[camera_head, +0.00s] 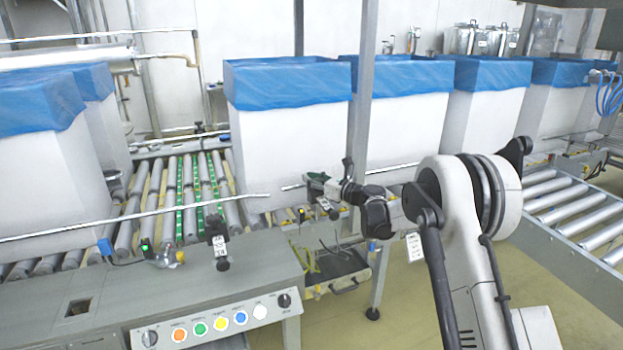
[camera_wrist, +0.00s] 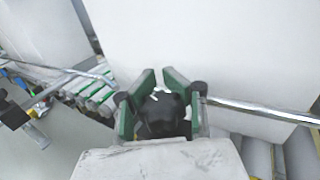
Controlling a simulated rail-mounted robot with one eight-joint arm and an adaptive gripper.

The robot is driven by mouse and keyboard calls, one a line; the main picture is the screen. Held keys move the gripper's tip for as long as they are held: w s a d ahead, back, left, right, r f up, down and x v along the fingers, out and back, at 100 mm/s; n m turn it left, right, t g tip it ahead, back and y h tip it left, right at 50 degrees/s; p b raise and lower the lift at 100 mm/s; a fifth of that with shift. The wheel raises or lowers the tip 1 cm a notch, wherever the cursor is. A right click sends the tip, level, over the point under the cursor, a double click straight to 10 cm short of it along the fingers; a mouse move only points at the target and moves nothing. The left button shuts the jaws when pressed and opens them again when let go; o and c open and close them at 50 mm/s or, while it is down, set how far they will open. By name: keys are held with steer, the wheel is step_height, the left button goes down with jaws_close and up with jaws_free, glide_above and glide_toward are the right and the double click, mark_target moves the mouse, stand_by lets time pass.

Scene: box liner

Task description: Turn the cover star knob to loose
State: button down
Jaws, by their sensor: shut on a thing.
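The black star knob (camera_wrist: 160,112) shows in the wrist view, between the green pads of my gripper (camera_wrist: 158,88). The pads stand on its left and right sides, and my gripper is shut on it. The knob's lower part is hidden by the pale gripper body. In the head view my gripper (camera_head: 318,186) reaches left from my arm to the guide rail in front of the white boxes. I cannot make out the knob clearly there. Whether it is tight or loose does not show.
A thin metal guide rail (camera_wrist: 262,112) runs close beside my gripper. A white box with a blue liner (camera_head: 290,135) stands just behind. A steel upright (camera_head: 361,125) is near my wrist. A control panel (camera_head: 215,322) with coloured buttons lies at the lower left.

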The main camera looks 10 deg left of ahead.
steer(key=shift+s+f+n+g+y, duration=0.1)
steer(key=shift+s+n+g+y, duration=0.15)
steer(key=shift+n+g+y, duration=0.5)
steer(key=shift+s+f+n+g+y, duration=0.1)
steer(key=shift+s+n+g+y, duration=0.2)
steer(key=shift+n+g, duration=0.85)
steer(key=shift+g, duration=0.5)
steer(key=c, duration=1.9)
jaws_free()
steer(key=shift+d, duration=0.1)
steer(key=o, duration=0.6)
steer(key=shift+w+r, duration=0.1)
steer(key=shift+r, duration=0.1)
step_height(320, 180, up, 10)
steer(key=shift+f, duration=0.1)
